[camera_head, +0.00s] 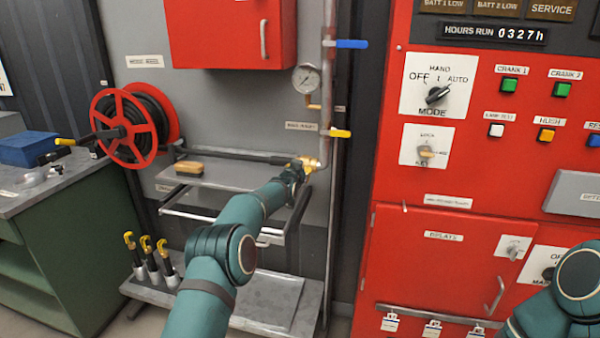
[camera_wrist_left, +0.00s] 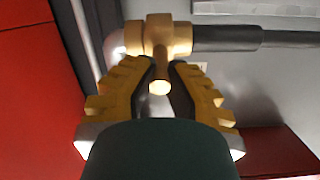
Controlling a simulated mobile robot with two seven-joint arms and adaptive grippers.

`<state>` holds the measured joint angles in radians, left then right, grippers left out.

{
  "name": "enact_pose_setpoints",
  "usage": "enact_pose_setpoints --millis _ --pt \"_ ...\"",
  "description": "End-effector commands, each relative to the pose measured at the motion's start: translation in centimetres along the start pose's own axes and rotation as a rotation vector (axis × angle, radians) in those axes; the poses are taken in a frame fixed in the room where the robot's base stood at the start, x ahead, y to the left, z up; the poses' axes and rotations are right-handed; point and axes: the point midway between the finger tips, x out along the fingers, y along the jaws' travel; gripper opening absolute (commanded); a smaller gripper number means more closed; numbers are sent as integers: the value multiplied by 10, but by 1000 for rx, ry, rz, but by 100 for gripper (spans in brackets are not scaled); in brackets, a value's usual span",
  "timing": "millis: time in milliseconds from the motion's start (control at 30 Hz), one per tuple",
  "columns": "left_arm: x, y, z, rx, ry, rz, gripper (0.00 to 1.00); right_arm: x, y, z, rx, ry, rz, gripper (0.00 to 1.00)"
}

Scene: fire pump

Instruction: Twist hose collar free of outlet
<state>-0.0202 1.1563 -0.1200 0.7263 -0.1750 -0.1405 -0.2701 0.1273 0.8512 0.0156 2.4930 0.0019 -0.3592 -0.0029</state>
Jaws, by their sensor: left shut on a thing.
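The brass hose collar (camera_head: 307,162) sits on the outlet, at the foot of the upright grey pipe (camera_head: 328,105), with the black hose (camera_head: 245,155) running into it from the left. In the left wrist view the collar (camera_wrist_left: 160,32) is a stepped brass body with a short round lug (camera_wrist_left: 159,84) pointing at the camera. My left gripper (camera_head: 294,171) is at the collar. Its yellow fingers with dark pads (camera_wrist_left: 162,70) are closed around the lug from both sides. The hose (camera_wrist_left: 275,38) leaves the collar to the right there. My right gripper is out of view.
A red hose reel (camera_head: 126,128) hangs at left. A metal shelf (camera_head: 212,176) with a brush (camera_head: 188,168) is under the hose. A yellow-handled valve (camera_head: 340,133) and a gauge (camera_head: 306,79) are above the collar. The red control cabinet (camera_head: 385,240) stands close at right.

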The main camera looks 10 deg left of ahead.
Motion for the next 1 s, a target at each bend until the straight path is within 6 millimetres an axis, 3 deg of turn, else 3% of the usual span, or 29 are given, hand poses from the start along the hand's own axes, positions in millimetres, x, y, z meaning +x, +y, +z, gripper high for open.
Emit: enact_pose_setpoints --millis 133,200,267,667,1000 --pt "0 0 2 0 -4 0 0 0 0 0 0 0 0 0" --pt "0 0 3 0 -4 0 31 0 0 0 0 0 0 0" --pt "0 0 2 0 -4 0 48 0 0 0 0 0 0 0" --pt "-2 0 0 0 -2 1 48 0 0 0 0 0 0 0" --pt "-26 -1 0 0 -4 0 48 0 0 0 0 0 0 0"
